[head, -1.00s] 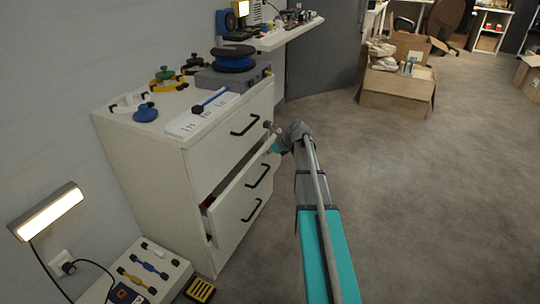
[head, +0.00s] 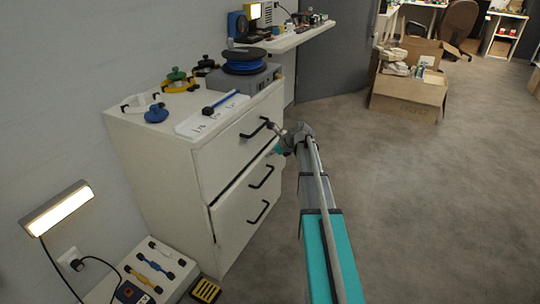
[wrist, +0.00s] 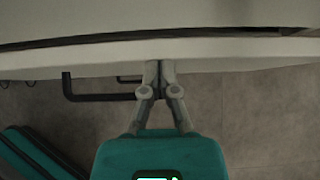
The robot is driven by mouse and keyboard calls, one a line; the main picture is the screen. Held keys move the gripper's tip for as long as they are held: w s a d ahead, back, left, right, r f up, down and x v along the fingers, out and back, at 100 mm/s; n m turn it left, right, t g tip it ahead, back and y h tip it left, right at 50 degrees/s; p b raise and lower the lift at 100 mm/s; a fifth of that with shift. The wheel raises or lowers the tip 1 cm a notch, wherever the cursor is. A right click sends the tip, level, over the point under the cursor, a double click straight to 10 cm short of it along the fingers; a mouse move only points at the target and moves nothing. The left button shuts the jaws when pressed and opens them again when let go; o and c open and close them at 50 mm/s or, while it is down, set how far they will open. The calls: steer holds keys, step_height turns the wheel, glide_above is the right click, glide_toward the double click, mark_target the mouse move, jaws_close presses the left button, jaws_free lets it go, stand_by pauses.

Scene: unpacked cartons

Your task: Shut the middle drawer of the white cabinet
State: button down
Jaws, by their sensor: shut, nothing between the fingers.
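The white cabinet (head: 150,165) stands against the wall, with black handles on its drawers. Its middle drawer (head: 238,194) is almost flush in the head view. The wrist view shows the drawer's top edge (wrist: 80,62) with a narrow dark gap behind it, so it stands slightly out. My gripper (wrist: 157,66) is shut and empty, its fingertips against the drawer front, to the right of a black handle (wrist: 100,97). In the head view my gripper (head: 279,149) is at the drawer's right end, its fingertips largely hidden.
A blue spool (head: 244,65), a white tray (head: 190,128) and small parts lie on the cabinet top. A white box of tools (head: 170,250) and a lamp (head: 58,208) are at the lower left. An open carton (head: 405,95) stands far back. The floor to the right is clear.

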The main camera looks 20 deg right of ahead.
steer(key=shift+s, duration=0.1)
steer(key=shift+s+d, duration=0.3)
steer(key=shift+s, duration=0.05)
steer(key=s+d+f+p+v, duration=0.1)
steer(key=p+v, duration=0.6)
steer(key=v, duration=0.5)
steer(key=shift+f, duration=0.2)
steer(key=shift+s, duration=0.1)
